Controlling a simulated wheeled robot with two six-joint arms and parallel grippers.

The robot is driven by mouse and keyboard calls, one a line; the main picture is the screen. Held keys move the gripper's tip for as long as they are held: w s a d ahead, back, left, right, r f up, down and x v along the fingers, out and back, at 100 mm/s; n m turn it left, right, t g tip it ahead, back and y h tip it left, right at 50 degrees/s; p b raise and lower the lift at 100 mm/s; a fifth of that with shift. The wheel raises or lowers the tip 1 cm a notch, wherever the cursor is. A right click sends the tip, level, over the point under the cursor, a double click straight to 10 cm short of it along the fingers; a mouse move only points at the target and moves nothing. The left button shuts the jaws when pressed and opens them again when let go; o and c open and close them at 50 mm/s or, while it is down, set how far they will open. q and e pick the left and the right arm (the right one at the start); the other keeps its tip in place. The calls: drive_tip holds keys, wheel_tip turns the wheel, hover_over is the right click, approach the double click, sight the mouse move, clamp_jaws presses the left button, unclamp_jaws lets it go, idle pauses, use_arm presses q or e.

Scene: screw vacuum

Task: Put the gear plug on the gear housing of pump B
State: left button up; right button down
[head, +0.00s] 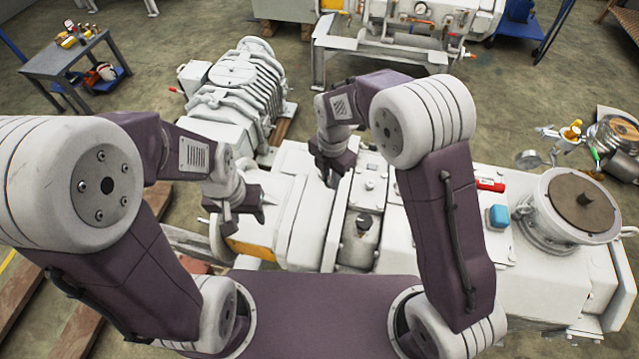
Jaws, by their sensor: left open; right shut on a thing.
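The white pump (400,235) lies across the view in front of me. Its white housing section (290,215) is left of centre, next to an orange-yellow part (250,249). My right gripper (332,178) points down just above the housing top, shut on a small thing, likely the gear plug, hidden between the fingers. I cannot tell whether that thing touches the housing. My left gripper (245,208) is open and empty, over the left end of the pump, left of the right gripper.
A dark knob (365,222) stands on the pump's middle block. A blue cap (498,216), a red-handled thing (490,185) and a round brown-topped port (583,203) are to the right. Another ribbed machine (240,85) stands behind. A grey cart (75,58) is far left.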

drive_tip(key=a, duration=0.1)
drive_tip(key=w+a+f, duration=0.1)
drive_tip(key=a+f, duration=0.1)
drive_tip(key=shift+w, duration=0.35)
drive_tip(key=shift+f+p, duration=0.35)
drive_tip(key=shift+f, duration=1.7)
drive_tip(key=shift+f, duration=0.1)
drive_tip(key=c, duration=1.3)
unclamp_jaws()
wheel_tip(320, 180, up, 12)
drive_tip(key=shift+r+b, duration=0.2)
drive_tip(key=shift+b, duration=0.1)
